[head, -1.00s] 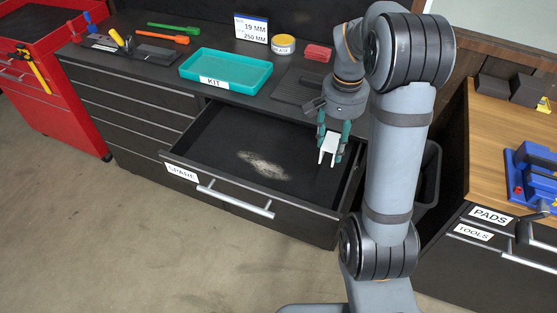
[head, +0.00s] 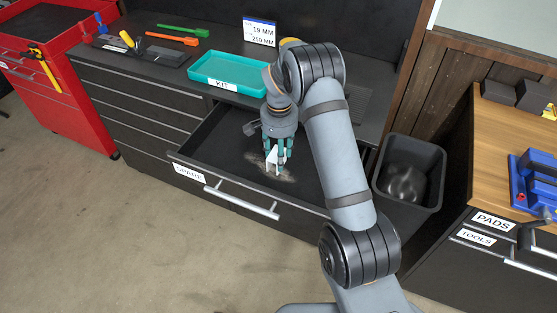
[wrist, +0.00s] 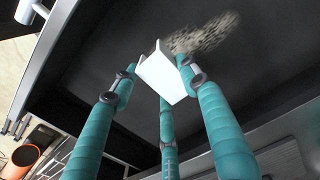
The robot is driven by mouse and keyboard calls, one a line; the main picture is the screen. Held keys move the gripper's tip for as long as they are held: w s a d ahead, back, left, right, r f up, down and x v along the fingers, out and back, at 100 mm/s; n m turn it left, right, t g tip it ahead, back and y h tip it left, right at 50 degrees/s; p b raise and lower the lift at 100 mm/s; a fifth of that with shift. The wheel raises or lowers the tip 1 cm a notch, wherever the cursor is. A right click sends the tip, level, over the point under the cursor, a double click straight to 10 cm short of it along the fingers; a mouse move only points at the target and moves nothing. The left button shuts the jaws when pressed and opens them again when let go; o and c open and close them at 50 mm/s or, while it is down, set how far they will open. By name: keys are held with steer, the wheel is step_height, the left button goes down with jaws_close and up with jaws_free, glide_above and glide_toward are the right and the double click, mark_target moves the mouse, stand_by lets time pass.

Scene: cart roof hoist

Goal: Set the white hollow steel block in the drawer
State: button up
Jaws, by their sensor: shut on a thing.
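The white hollow steel block (head: 272,158) is held in my gripper (head: 276,156) over the open drawer labelled SPARE (head: 225,184). In the wrist view the teal fingers of my gripper (wrist: 158,85) close around the block (wrist: 161,77), with its open side facing away. The drawer floor (wrist: 262,50) shows beyond the block, with a pale dusty patch (wrist: 203,34) beside it. The block appears above the drawer floor; the exact gap cannot be told.
A teal KIT tray (head: 230,72) and a size sign (head: 261,32) stand on the dark bench top. A dark bin (head: 410,170) stands right of the drawer. The wooden bench (head: 500,140) is farther right. The drawer's front handle (head: 240,202) sticks out.

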step_height(320, 180, down, 4)
steer(key=shift+a+r+p, duration=0.1)
steer(key=shift+r+p, duration=0.05)
steer(key=shift+p, duration=0.7)
steer(key=shift+f, duration=0.2)
steer(key=shift+f+b, duration=0.25)
steer(key=shift+b, duration=0.05)
steer(key=o, duration=1.4)
steer(key=shift+r, duration=0.1)
steer(key=shift+r, duration=0.1)
step_height(320, 180, up, 12)
steer(key=shift+r+b, duration=0.1)
steer(key=shift+b, duration=0.7)
